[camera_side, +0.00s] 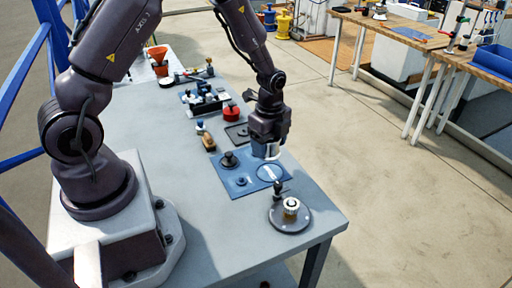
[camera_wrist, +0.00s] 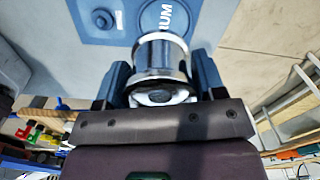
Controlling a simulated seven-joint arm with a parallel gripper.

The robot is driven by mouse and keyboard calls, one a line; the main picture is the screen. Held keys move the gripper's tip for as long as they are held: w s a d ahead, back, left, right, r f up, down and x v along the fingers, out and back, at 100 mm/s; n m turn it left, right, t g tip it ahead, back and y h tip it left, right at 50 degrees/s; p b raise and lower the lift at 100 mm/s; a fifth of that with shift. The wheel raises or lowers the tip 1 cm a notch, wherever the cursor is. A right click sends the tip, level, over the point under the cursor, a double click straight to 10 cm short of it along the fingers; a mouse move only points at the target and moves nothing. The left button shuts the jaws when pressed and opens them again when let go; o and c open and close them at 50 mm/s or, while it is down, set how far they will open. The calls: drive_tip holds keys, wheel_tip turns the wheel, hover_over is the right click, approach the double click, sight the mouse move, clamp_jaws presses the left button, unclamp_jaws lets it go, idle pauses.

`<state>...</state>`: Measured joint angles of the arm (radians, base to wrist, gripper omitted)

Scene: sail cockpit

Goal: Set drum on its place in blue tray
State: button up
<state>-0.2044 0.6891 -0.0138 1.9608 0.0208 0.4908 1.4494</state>
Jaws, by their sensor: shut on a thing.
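My gripper (camera_side: 268,140) is shut on a shiny silver drum (camera_wrist: 160,52), which sits between its two fingers in the wrist view (camera_wrist: 161,80). In the wrist view the circle (camera_wrist: 168,14) carries partly hidden lettering that reads "UM", just beyond the drum. A dark knobbed part (camera_side: 230,159) sits on the tray's left side.
A round grey plate with a brass and white part (camera_side: 290,207) and an upright black handle stands near the table's front. Bare table lies at front left.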

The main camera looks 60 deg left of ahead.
sight(270, 172)
drive_tip(key=shift+w, duration=0.3)
drive_tip(key=shift+f, duration=2.8)
drive_tip(key=shift+f, duration=0.6)
drive_tip(key=o, duration=0.8)
drive_tip(key=shift+r, duration=0.1)
drive_tip(key=shift+r, duration=5.4)
